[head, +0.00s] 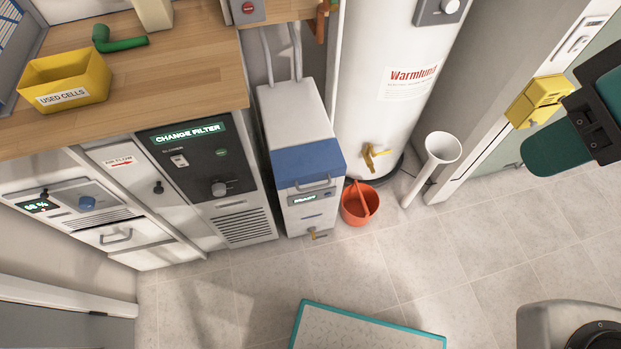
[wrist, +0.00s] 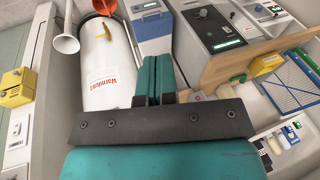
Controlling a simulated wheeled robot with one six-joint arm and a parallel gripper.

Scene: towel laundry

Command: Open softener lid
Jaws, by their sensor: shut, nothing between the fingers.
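The water softener (head: 294,116) is a narrow white cabinet in the head view, with a blue lid (head: 306,163) at its front top. The lid lies closed; a grey bar handle (head: 314,188) and a small lit display are on the front below it. In the wrist view the softener (wrist: 151,28) shows upside down beyond my fingers. My gripper (wrist: 153,62) has its teal fingers pressed together, empty and well apart from the lid. In the head view, teal and black parts of my arm show at the right edge.
A white tank (head: 385,90) with a brass tap stands right of the softener. An orange bucket (head: 360,203) and a white funnel pipe (head: 433,165) are near its foot. A wooden counter (head: 190,62) is on the left. Tiled floor in front is mostly clear, with a teal-edged mat (head: 365,328).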

